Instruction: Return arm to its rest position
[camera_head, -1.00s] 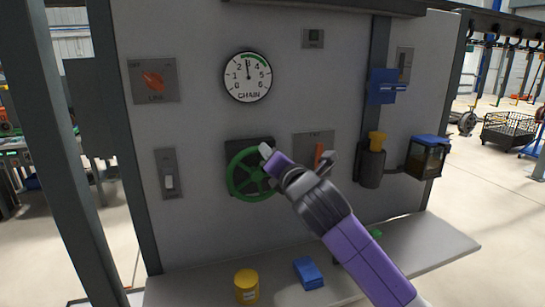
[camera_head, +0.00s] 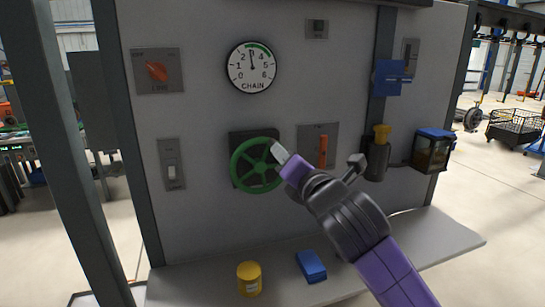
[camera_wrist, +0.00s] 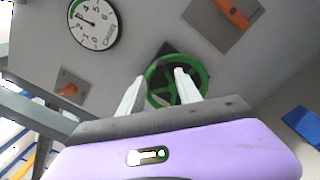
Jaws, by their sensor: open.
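My gripper (camera_head: 279,152) is in front of the grey panel, at the right rim of the green handwheel (camera_head: 256,165) in the head view. In the wrist view my gripper's two fingers (camera_wrist: 157,92) stand apart with nothing between them close up. The green handwheel (camera_wrist: 172,82) shows behind and between them. The head view alone does not settle whether a finger touches the wheel; in the wrist view they look apart. My purple and dark arm reaches in from the lower right.
The chain gauge (camera_head: 251,67) is above the wheel. An orange lever (camera_head: 323,150) is right of it, close to my wrist. A yellow tin (camera_head: 249,278) and a blue block (camera_head: 311,266) are on the shelf (camera_head: 440,234) below.

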